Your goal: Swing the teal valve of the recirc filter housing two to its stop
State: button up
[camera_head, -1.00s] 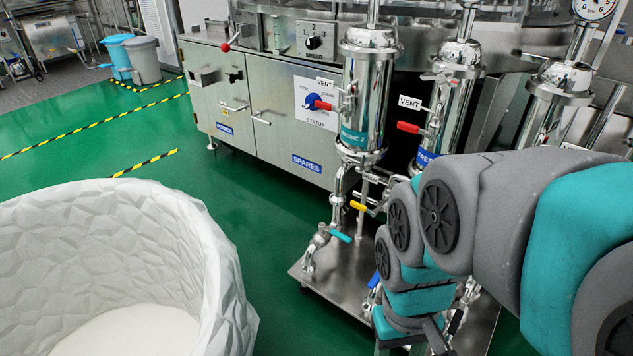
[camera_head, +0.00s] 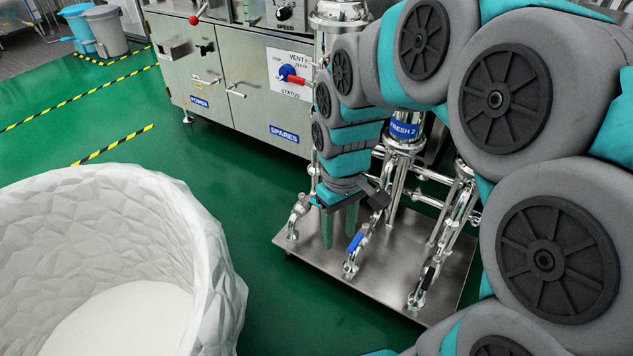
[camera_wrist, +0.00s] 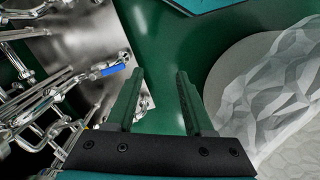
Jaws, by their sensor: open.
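My gripper (camera_head: 340,235) hangs pointing down in front of the filter skid, its two teal-green fingers apart with nothing seen between them. It also shows in the wrist view (camera_wrist: 158,80). The recirc filter housing two is mostly hidden behind my arm in the head view; only its steel top (camera_head: 340,14) shows. Its outlet valve body (camera_head: 298,212) stands just left of the fingers. The teal lever cannot be made out clearly now; my gripper covers that area. In the wrist view a pipe end (camera_wrist: 143,107) shows beside the left finger. I cannot tell whether they touch.
A blue-handled valve (camera_head: 355,242) is close right of the fingers, also in the wrist view (camera_wrist: 113,70). The steel base plate (camera_head: 385,275) lies below. A large white faceted tub (camera_head: 215,270) stands left. Green floor between them is clear.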

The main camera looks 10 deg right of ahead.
jog(key=w+f+n+p, duration=0.1)
jog(key=w+f+p, duration=0.1)
jog(key=w, duration=0.6)
jog(key=w+d+f+n+p, duration=0.1)
jog(key=w+f, duration=0.3)
jog(key=w, duration=0.4)
jog(key=w+d+f+n+t+p, duration=0.1)
jog(key=w+f+p, duration=0.3)
jog(key=w, duration=0.4)
jog(key=shift+w+d+f+n, duration=0.1)
jog(key=shift+w+d+n, duration=0.1)
jog(key=shift+n, duration=0.6)
notch_tip(320, 180, down, 8)
jog(key=shift+s+r, duration=0.1)
jog(key=shift+r, duration=0.15)
grip_shut()
